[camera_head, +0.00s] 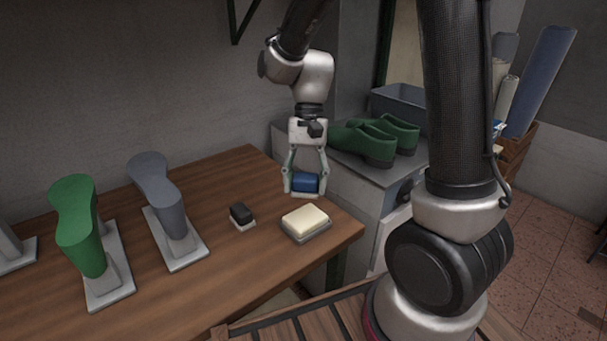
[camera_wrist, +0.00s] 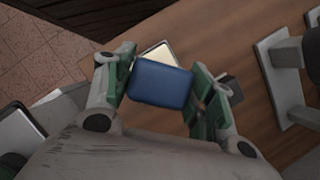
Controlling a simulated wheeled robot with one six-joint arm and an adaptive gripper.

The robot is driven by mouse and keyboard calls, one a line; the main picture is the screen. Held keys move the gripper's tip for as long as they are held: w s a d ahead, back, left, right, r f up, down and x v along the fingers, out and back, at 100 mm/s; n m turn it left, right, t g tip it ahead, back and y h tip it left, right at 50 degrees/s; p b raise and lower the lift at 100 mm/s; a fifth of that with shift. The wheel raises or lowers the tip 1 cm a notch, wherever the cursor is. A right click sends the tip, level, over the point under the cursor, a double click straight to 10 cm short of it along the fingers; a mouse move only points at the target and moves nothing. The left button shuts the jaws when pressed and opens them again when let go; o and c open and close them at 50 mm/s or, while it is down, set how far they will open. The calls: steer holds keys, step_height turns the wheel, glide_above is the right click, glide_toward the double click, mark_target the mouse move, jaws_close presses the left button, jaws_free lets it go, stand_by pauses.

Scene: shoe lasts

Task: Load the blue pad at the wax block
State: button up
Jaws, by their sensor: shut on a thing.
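My gripper (camera_head: 305,184) is shut on the blue pad (camera_head: 305,182), which has a pale underside. In the wrist view the blue pad (camera_wrist: 160,83) sits between the two green fingers. The pad is held above the far right part of the wooden table, behind the wax block in the head view. The wax block (camera_head: 305,219) is a cream slab in a grey tray (camera_head: 310,235) near the table's right corner. In the wrist view the wax block (camera_wrist: 157,54) is partly hidden behind the pad.
A black-topped pad (camera_head: 241,213) lies left of the wax block. A grey last (camera_head: 157,190) and a green last (camera_head: 78,225) stand on bases farther left. Green shoes (camera_head: 375,140) and a grey bin (camera_head: 400,103) are on the cabinet behind. The table's front middle is clear.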

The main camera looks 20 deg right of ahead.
mark_target(305, 220)
steer(key=shift+s+m, duration=0.1)
steer(key=shift+m, duration=0.2)
steer(key=shift+f, duration=3)
steer(key=shift+f, duration=0.55)
steer(key=shift+r, duration=3.55)
